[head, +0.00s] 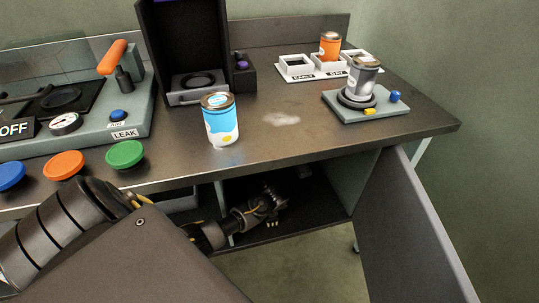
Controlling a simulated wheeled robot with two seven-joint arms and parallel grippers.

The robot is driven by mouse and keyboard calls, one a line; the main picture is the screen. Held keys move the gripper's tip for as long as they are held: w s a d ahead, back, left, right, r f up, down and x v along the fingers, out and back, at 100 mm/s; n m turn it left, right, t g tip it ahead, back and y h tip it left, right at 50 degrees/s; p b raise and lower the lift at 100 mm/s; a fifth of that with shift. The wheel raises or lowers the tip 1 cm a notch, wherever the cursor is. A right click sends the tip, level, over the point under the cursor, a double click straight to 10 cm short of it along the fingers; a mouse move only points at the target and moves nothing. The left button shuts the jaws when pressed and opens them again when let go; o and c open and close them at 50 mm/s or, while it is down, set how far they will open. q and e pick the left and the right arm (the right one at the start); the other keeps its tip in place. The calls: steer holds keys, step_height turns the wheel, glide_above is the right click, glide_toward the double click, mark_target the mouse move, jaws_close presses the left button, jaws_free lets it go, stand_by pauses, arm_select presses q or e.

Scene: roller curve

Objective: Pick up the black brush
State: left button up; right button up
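I cannot make out a black brush; any dark thing in the shadowed cabinet (312,212) under the table is hard to tell from my gripper. My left arm comes in from the left, passes behind a brown-grey panel and reaches into the open cabinet. My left gripper (268,206) is inside it, low over the dark cabinet floor. Its fingers are dark and small, so I cannot tell whether they are open, shut or holding something. My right gripper is not in view.
An open door panel (412,235) stands at the right; another panel (140,260) fills the lower left. On the table (300,145) are a blue-white can (220,122), a grey can on a stand (364,78), an orange can (330,45) and colored buttons (125,154).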

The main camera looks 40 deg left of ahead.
arm_select(q)
steer(key=shift+f, duration=0.25)
stand_by(0.5)
steer(key=c, duration=1.1)
